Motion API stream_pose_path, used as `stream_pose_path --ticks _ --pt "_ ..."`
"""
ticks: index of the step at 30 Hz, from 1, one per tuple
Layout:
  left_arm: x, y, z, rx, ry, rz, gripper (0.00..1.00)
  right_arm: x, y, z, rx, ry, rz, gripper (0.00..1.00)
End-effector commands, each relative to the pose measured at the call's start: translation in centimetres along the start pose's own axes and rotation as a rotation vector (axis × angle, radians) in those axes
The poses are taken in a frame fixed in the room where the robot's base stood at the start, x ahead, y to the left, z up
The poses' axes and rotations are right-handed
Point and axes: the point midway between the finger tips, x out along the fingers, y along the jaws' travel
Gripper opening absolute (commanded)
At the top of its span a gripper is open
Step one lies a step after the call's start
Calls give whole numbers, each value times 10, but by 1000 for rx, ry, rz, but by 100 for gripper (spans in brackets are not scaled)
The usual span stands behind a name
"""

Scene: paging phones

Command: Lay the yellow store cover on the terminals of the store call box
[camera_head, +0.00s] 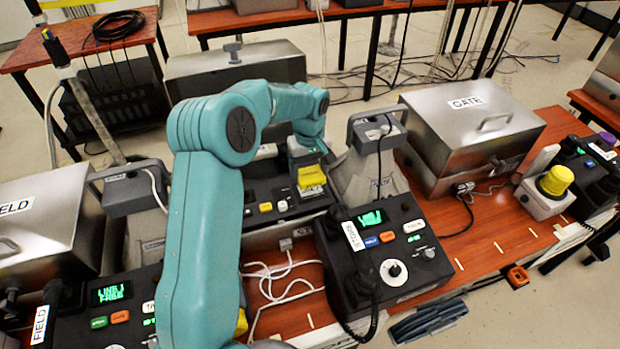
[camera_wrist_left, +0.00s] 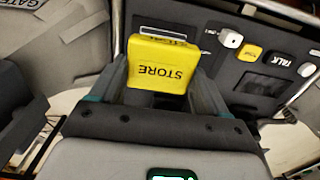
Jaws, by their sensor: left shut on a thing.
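The yellow store cover (camera_head: 311,178) is held by my left gripper (camera_head: 306,158) above a black panel unit behind the middle of the table. In the left wrist view the cover (camera_wrist_left: 158,66), with STORE lettered upside down, sits between the two grey fingers of the left gripper (camera_wrist_left: 160,85), which is shut on it. A black phone (camera_head: 385,265) labelled STORE, with a green screen and a dial, is right of my left arm. I cannot tell which part is the store call box or where its terminals are. My right gripper is not in view.
A steel GATE box (camera_head: 470,125) stands at the right, beside a yellow-capped button unit (camera_head: 553,182). A FIELD phone (camera_head: 110,310) is at the lower left. White cables (camera_head: 280,280) lie across the orange table in front of the panel unit.

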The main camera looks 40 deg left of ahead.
Motion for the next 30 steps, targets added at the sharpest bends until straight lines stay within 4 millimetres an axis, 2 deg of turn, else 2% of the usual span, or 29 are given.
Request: stream_pose_path --ticks 3,7,19,20,21,22,30 --pt "22 0 0 0 -4 -3 40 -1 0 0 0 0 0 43" --pt "37 1 0 0 -3 -1 40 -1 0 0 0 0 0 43" --pt "43 2 0 0 -1 0 40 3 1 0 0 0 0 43" --pt "42 2 0 0 -1 0 82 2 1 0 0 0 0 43" --pt "41 2 0 0 -1 0 95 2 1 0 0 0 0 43" --pt "41 2 0 0 -1 -1 100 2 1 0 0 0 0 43" --pt "36 2 -1 0 -1 0 100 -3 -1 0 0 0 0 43"
